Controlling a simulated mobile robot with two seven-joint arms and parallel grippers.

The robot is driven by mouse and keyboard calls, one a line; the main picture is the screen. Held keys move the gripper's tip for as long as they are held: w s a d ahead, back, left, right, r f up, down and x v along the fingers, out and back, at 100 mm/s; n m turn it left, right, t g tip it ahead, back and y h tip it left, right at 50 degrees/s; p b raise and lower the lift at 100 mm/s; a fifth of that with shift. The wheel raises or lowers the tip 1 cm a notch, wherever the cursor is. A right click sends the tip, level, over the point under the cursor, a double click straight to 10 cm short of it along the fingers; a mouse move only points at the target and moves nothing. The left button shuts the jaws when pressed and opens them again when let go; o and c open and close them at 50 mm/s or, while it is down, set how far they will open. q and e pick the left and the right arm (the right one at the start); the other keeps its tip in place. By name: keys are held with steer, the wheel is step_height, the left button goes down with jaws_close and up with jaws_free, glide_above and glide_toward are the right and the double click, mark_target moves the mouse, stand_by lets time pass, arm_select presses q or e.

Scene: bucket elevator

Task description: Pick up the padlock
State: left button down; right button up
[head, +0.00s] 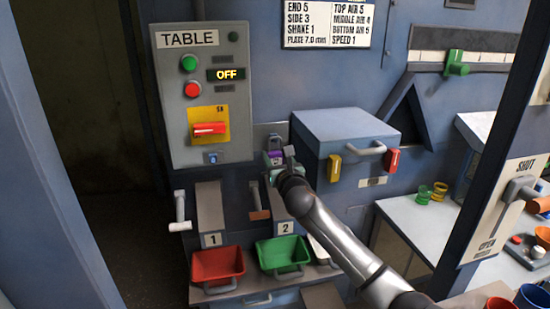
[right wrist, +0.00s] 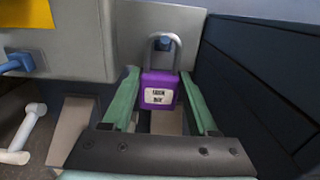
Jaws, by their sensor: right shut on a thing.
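The purple padlock (right wrist: 159,90) has a grey shackle and a white label, and it is upright in the right wrist view. Its shackle is around a blue peg (right wrist: 164,43) on a grey plate (right wrist: 185,25). My right gripper (right wrist: 160,98) has its green fingers on both sides of the padlock body and is shut on it. In the head view, the padlock (head: 275,155) is small and partly hidden by my right gripper (head: 274,165), right of the TABLE control box. My left gripper is not in view.
The TABLE control box (head: 178,90) stands just left of the padlock. A blue-grey box (head: 340,128) with a handle juts out to the right. A red bin (head: 217,265) and a green bin (head: 282,252) sit below. A white lever (head: 180,212) sticks out at lower left.

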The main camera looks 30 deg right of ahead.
steer(key=shift+r, duration=0.15)
jaws_close()
steer(key=shift+r, duration=0.7)
steer(key=v, duration=1.8)
steer(key=s+a+f+n+y, duration=0.1)
steer(key=s+a+f+y, duration=0.1)
steer(key=s+a+f, duration=0.2)
steer(key=s+a+f+n+y+p, duration=0.1)
steer(key=s+a+f+n+y, duration=0.1)
steer(key=a, duration=0.6)
steer(key=s+f+y, duration=0.1)
steer(key=s+f, duration=0.1)
steer(key=s, duration=0.1)
steer(key=shift+s+a+f+t, duration=0.25)
steer(key=shift+s+t, duration=0.05)
steer(key=shift+s, duration=0.1)
steer(key=shift+s, duration=0.15)
